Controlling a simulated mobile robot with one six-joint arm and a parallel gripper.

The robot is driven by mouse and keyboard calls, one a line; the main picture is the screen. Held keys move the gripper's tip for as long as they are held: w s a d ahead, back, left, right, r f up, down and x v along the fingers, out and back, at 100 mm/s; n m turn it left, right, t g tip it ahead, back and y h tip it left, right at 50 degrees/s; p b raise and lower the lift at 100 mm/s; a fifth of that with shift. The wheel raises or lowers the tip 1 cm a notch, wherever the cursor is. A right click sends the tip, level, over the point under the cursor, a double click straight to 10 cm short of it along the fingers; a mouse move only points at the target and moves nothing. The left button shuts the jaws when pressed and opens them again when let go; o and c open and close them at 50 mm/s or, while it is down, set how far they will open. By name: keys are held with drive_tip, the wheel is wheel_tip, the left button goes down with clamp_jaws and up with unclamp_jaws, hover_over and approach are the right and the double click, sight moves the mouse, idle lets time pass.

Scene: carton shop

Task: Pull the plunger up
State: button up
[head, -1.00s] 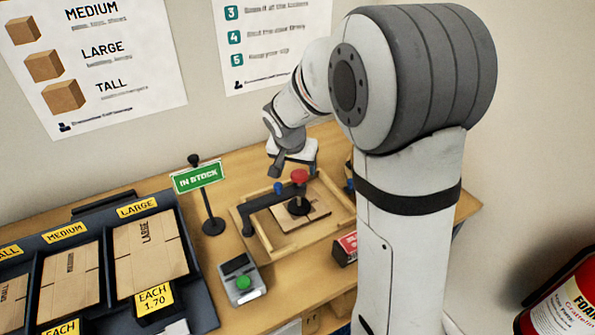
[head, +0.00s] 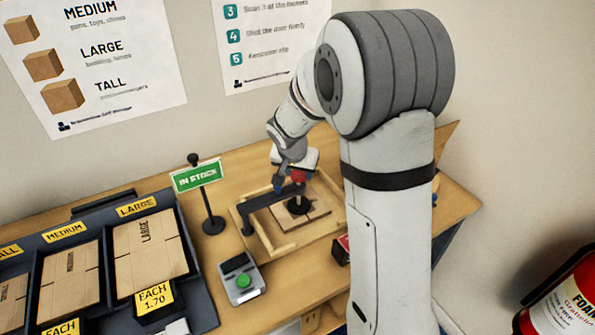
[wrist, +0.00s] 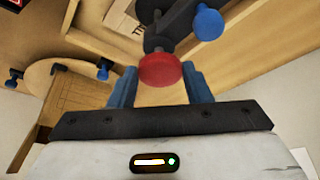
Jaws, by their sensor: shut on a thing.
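The plunger (head: 299,175) has a red round knob on top and a black foot, and hangs from a dark arm (head: 268,199) over a wooden tray frame (head: 262,240). A flat brown carton piece (head: 315,211) lies under the black foot. In the wrist view the red knob (wrist: 160,71) sits between the blue fingers. My gripper (wrist: 159,82) is shut on the red knob. In the head view my gripper (head: 290,176) is at the knob, and its fingers are partly hidden. A blue knob (wrist: 208,23) shows on the dark arm near the plunger.
A green "IN STOCK" sign (head: 197,176) stands left of the frame. A small device with a green button (head: 242,281) is in front. A dark rack (head: 196,290) of flat cartons fills the left.

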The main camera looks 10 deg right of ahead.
drive_tip(key=c, duration=0.7)
wheel_tip(320, 180, up, 6)
drive_tip(key=shift+w+f+p, duration=0.1)
drive_tip(key=shift+f+p, duration=0.05)
drive_tip(key=shift+p, duration=0.25)
drive_tip(key=o, duration=1.2)
drive_tip(key=shift+o, duration=1)
drive_tip(key=v, duration=0.8)
